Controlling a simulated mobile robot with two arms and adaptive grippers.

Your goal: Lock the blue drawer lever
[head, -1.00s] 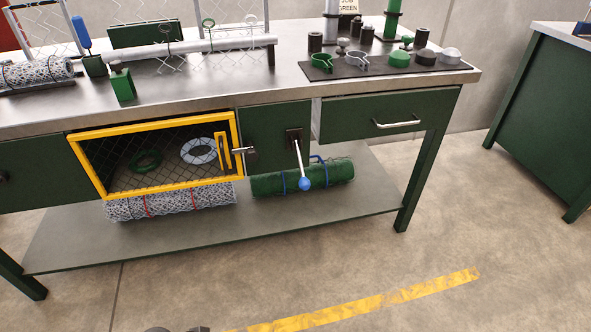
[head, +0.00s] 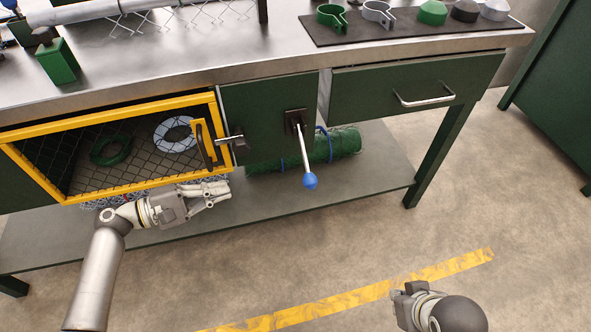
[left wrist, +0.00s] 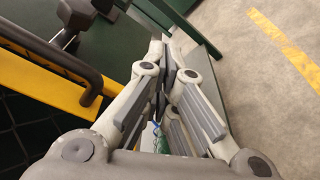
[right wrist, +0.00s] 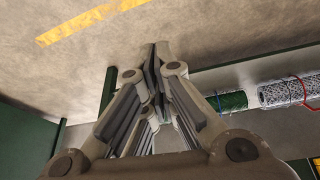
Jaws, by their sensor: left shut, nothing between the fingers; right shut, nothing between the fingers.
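The blue drawer lever is a silver rod with a blue ball knob (head: 310,181). It hangs down from a dark pivot plate (head: 295,121) on the green panel, just left of the drawer (head: 415,88). The drawer's front looks closed. My left gripper (head: 226,187) is shut and empty, left of the knob and just below the yellow-framed mesh door's lower right corner. In the left wrist view its fingers (left wrist: 170,45) are together beside the yellow frame. My right gripper (right wrist: 158,50) is shut and empty, low over the floor; only its arm end shows at the head view's bottom right.
The yellow-framed mesh door (head: 110,197) has a handle and a latch (head: 232,140) near my left gripper. A green mesh roll (head: 345,142) lies on the lower shelf (head: 380,190) behind the lever. The workbench top (head: 230,70) overhangs. Open floor lies in front.

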